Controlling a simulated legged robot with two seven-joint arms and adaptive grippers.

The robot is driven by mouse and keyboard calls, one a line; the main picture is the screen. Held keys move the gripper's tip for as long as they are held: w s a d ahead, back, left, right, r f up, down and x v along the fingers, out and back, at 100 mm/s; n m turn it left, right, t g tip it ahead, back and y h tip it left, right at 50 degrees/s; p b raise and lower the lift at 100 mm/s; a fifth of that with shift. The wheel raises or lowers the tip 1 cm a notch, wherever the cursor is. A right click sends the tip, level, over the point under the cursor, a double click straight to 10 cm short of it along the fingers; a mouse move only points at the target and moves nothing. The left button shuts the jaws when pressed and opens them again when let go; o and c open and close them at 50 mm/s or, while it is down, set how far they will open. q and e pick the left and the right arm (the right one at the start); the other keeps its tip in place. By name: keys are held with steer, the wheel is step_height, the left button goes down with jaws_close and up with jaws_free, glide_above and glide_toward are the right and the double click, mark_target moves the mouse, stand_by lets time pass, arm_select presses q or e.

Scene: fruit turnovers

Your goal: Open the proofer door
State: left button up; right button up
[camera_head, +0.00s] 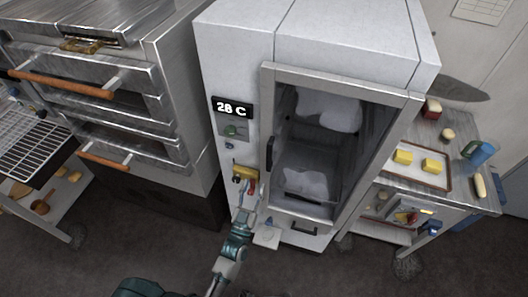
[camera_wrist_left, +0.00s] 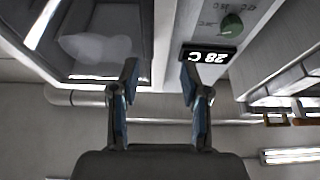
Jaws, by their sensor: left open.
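The proofer (camera_head: 235,55) is a tall pale metal cabinet in the middle of the head view, with a lit "28 C" display (camera_head: 231,107). Its glass door (camera_head: 341,80) has a metal frame and looks shut; blurred white shapes show behind the glass. A dark upright handle (camera_head: 269,153) is on the door's left edge. My left gripper (camera_head: 246,191) is low in front of the cabinet's left front strip, below and left of the handle. In the left wrist view the left gripper (camera_wrist_left: 160,85) is open and empty, fingers apart, with the door glass (camera_wrist_left: 95,45) and display (camera_wrist_left: 208,54) beyond. My right gripper is not in view.
A steel oven (camera_head: 125,100) with wooden-handled doors stands at left, beside a wire rack (camera_head: 35,140). At right, a trolley (camera_head: 465,190) holds a tray (camera_head: 388,172) with yellow pieces and a blue jug (camera_head: 478,152). Dark floor is clear in front.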

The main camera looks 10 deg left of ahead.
mark_target(269, 157)
arm_select(q)
steer(key=x, duration=0.3)
steer(key=d+p+x, duration=0.1)
steer(key=x, duration=0.3)
steer(key=d+p+x, duration=0.1)
steer(key=x, duration=0.3)
steer(key=shift+d+r, duration=0.15)
steer(key=shift+r, duration=0.35)
steer(key=shift+w+a+f, duration=0.4)
steer(key=shift+w+a, duration=0.3)
steer(key=shift+w, duration=0.1)
steer(key=shift+d+r, duration=0.1)
steer(key=shift+d, duration=0.25)
steer(key=shift+c, duration=1.1)
steer(key=shift+s+d, duration=0.15)
steer(key=shift+d, duration=0.1)
steer(key=c, duration=0.4)
steer(key=shift+s+d+r, duration=0.1)
steer(key=shift+r, duration=0.05)
jaws_close()
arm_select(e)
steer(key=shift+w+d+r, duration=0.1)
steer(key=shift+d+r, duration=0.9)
